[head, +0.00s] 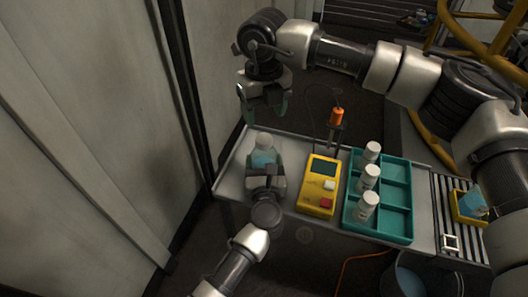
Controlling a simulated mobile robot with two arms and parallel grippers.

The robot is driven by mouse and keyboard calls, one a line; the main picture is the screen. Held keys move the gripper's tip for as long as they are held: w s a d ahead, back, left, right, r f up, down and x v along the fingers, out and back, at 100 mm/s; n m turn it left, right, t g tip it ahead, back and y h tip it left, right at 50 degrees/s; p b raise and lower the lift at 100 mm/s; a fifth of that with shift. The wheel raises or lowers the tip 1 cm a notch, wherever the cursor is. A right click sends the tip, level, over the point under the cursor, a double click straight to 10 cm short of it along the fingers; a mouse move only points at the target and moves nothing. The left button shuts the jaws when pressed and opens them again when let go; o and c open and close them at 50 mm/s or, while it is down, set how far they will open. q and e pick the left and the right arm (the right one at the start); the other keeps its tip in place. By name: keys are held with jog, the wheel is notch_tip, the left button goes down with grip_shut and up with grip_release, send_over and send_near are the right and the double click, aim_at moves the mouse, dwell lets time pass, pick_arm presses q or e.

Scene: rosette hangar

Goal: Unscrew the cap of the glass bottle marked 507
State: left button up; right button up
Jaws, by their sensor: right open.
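A pale blue glass bottle (263,157) with a white cap (264,139) stands upright at the left end of the grey table. No marking on it is readable from here. My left gripper (265,172) reaches up from below in the picture and is right at the bottle's near side. Its body hides the lower bottle and its fingers, so its grip cannot be made out. My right gripper (262,108) hangs just beyond and above the cap, with its fingers pointing down, open and empty. It appears apart from the cap.
Right of the bottle on the table (229,184) lie a yellow device (320,174) and a teal tray (396,224) holding white-capped bottles (367,177). An orange-handled tool (337,117) stands behind. A yellow bin (467,207) is further right. A wall (90,130) is close at left.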

aim_at(264, 138)
pick_arm(q)
jog(key=shift+c, duration=0.2)
pick_arm(e)
jog(key=m, duration=1.2)
jog(key=shift+m, duration=0.4)
jog(key=shift+f+m, duration=0.3)
jog(key=shift+f, duration=3.75)
